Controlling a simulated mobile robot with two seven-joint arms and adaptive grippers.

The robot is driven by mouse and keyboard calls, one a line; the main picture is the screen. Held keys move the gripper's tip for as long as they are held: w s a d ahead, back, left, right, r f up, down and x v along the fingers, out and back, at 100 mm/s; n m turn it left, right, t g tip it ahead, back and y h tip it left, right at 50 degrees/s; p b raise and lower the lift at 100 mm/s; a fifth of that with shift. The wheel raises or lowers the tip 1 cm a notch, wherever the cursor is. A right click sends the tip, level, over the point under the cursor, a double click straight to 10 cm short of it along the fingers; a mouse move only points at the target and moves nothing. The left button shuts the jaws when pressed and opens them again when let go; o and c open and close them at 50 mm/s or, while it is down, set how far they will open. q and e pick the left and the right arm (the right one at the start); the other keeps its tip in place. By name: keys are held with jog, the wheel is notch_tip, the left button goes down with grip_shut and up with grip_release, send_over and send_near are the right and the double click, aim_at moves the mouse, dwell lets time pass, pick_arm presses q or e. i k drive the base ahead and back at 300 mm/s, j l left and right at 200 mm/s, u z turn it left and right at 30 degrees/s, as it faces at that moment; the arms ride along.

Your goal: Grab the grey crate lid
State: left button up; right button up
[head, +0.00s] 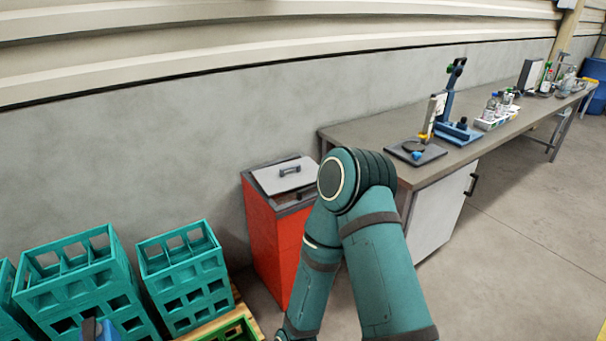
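The grey lid (272,181) lies on top of a tall red crate (262,232) against the wall, in the middle of the head view. It is a flat light-grey plate with a dark bar handle (289,170) on top. It sits slightly askew, and a dark strip of the crate's top shows along its near side. One teal arm of mine rises from the bottom, bends in front of the crate's right side and hides part of it. That arm's forearm runs down out of the picture.
Teal bottle crates (186,270) stand at the lower left, with a green crate (232,331) beside them. A long workbench (372,130) with a blue device (455,128) and bottles runs along the wall to the right. The concrete floor (520,240) at right is clear.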

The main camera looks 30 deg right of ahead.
aim_at(282, 178)
jog(key=l, duration=0.5)
jog(key=i+l, duration=0.1)
jog(key=l, duration=0.4)
jog(key=i+l, duration=0.1)
jog(key=l, duration=0.25)
jog(key=i+l+z, duration=0.1)
jog(key=l, duration=0.2)
jog(key=i+l, duration=0.1)
jog(key=l, duration=0.25)
